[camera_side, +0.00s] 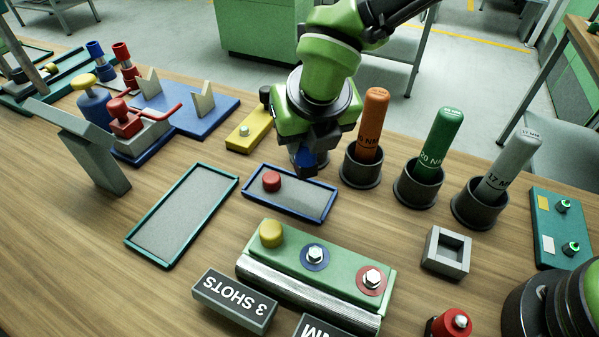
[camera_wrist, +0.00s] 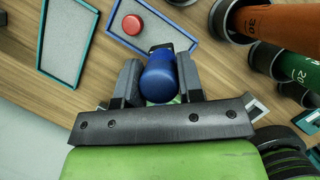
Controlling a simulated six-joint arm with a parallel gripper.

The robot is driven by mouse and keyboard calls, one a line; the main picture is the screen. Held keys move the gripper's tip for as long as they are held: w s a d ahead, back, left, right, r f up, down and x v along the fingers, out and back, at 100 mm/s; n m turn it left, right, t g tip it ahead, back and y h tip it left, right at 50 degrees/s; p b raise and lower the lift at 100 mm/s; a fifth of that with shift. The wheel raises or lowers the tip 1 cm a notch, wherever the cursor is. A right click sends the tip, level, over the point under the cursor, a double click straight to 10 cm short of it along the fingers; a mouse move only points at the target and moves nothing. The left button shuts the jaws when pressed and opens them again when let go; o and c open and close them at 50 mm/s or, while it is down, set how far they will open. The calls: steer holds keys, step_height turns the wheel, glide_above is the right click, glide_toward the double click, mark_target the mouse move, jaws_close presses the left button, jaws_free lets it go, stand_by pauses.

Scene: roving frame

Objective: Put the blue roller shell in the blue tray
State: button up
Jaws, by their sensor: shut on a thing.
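My gripper (camera_wrist: 158,84) is shut on the blue roller shell (camera_wrist: 158,78), a rounded blue piece held between its two dark fingers in the wrist view. In the side view the gripper (camera_side: 305,165) hangs at the far edge of the blue tray (camera_side: 318,178), and the shell (camera_side: 304,158) is mostly hidden by the fingers. The blue tray is a shallow grey-floored rectangle with a blue rim; it also shows in the wrist view (camera_wrist: 187,38). A red round piece (camera_side: 271,181) lies at the tray's left end. I cannot tell the exact height of the shell above the table.
A teal-rimmed tray (camera_side: 183,215) lies empty at left. Orange (camera_side: 372,122), green (camera_side: 441,138) and grey (camera_side: 512,162) handled tools stand in dark cups at right. A yellow block (camera_side: 248,130) sits behind. A green fixture (camera_side: 315,265) with bolts lies in front.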

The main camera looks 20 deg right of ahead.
mark_target(307, 163)
steer(key=shift+f, duration=3.15)
steer(key=shift+f, duration=0.25)
steer(key=o, duration=1)
steer(key=shift+r, duration=0.15)
steer(key=shift+s+r, duration=0.1)
steer(key=shift+r, duration=0.2)
steer(key=v, duration=1.1)
steer(key=shift+s+r, duration=0.2)
steer(key=shift+r, duration=0.05)
